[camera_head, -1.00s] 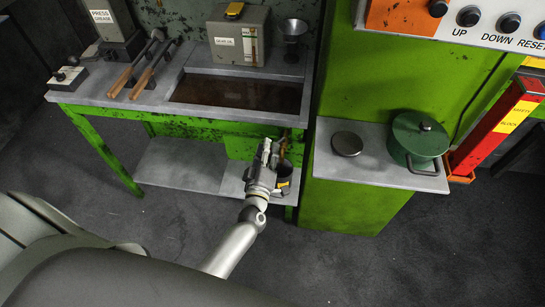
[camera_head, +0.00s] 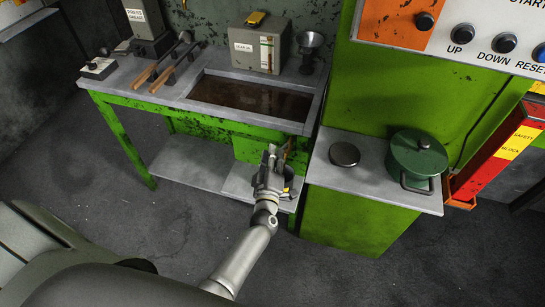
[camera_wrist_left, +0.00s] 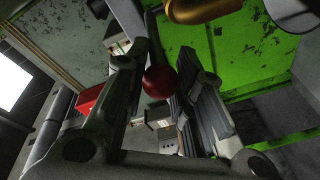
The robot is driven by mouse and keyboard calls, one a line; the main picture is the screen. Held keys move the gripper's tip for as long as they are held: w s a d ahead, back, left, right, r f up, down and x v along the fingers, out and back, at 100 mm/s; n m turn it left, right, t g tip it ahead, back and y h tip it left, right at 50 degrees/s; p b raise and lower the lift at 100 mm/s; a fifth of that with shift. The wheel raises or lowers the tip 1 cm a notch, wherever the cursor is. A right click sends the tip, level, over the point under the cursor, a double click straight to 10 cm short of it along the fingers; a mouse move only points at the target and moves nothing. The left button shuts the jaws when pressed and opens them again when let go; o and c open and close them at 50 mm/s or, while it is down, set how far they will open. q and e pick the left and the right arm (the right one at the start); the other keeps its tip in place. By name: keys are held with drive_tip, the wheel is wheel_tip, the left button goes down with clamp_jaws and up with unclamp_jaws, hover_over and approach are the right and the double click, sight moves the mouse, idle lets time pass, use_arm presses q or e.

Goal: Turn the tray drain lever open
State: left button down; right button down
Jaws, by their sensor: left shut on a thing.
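The drain tray (camera_head: 250,122) is a sunken basin of dark liquid in the grey-topped green bench. My left gripper (camera_head: 271,158) is below the tray's front right edge, in front of the bench. In the left wrist view its fingers (camera_wrist_left: 160,95) are closed around a red ball knob (camera_wrist_left: 160,82), which I take as the end of the drain lever. The lever's arm is mostly hidden by the fingers. A brass-coloured pipe or fitting (camera_wrist_left: 197,9) shows close by at the top of that view. My right gripper is not in view.
A dark bucket (camera_head: 291,187) stands partly hidden behind my gripper on the bench's lower shelf (camera_head: 195,163). To the right, a green cabinet's grey ledge (camera_head: 375,183) holds a green pot (camera_head: 418,158) and a round lid (camera_head: 344,154). Open floor lies in front.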

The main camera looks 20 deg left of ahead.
use_arm(q)
drive_tip(key=c, duration=1.2)
unclamp_jaws()
drive_tip(key=shift+f, duration=0.1)
drive_tip(key=shift+s, duration=0.1)
drive_tip(key=v, duration=0.7)
drive_tip(key=shift+s, duration=0.15)
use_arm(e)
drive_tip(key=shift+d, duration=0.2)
